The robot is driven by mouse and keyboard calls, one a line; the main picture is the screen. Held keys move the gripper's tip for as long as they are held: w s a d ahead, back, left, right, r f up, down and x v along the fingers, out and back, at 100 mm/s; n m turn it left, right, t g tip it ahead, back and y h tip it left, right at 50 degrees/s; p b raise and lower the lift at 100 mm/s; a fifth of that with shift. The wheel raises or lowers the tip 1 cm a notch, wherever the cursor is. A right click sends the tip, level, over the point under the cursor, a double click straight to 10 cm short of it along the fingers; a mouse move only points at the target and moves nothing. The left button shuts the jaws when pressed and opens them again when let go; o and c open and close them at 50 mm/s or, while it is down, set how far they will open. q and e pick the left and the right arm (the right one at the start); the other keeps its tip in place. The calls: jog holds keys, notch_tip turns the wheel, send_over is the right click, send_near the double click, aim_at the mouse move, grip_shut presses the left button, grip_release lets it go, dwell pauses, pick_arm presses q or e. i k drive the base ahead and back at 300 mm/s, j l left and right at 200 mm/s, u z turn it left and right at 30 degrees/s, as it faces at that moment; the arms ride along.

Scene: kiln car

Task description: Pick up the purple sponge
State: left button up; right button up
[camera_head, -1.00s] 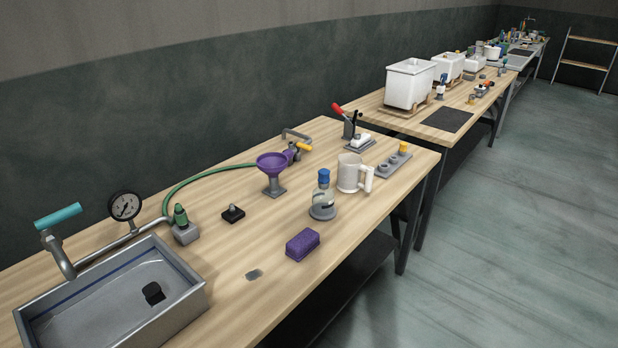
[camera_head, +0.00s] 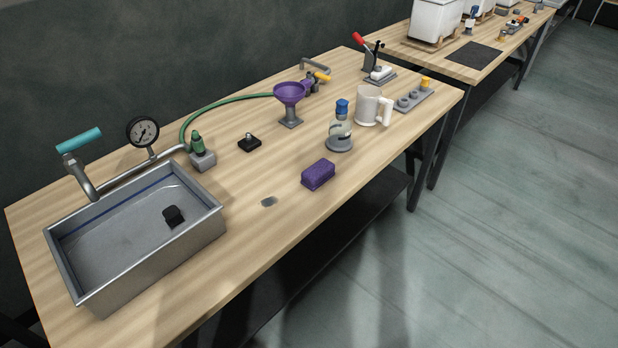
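The purple sponge (camera_head: 318,175) lies on the wooden workbench (camera_head: 245,255), close to its front edge and right of the sink. It is a small block, and nothing covers it. Neither of my grippers shows in the head view.
A metal sink (camera_head: 140,250) with a black object inside takes up the bench's left end. Behind the sponge stand a blue-capped bottle (camera_head: 341,128), a white mug (camera_head: 370,106) and a purple funnel (camera_head: 291,95). Floor in front is clear.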

aim_at(313, 176)
jog(key=u, duration=0.55)
jog(key=i+l+u, duration=0.15)
jog(key=l+u, duration=0.8)
jog(key=l, duration=0.15)
jog(key=l+u, duration=0.15)
jog(key=l, duration=1.15)
jog(key=l+u, duration=0.15)
jog(key=l, duration=1.1)
jog(key=k, duration=0.05)
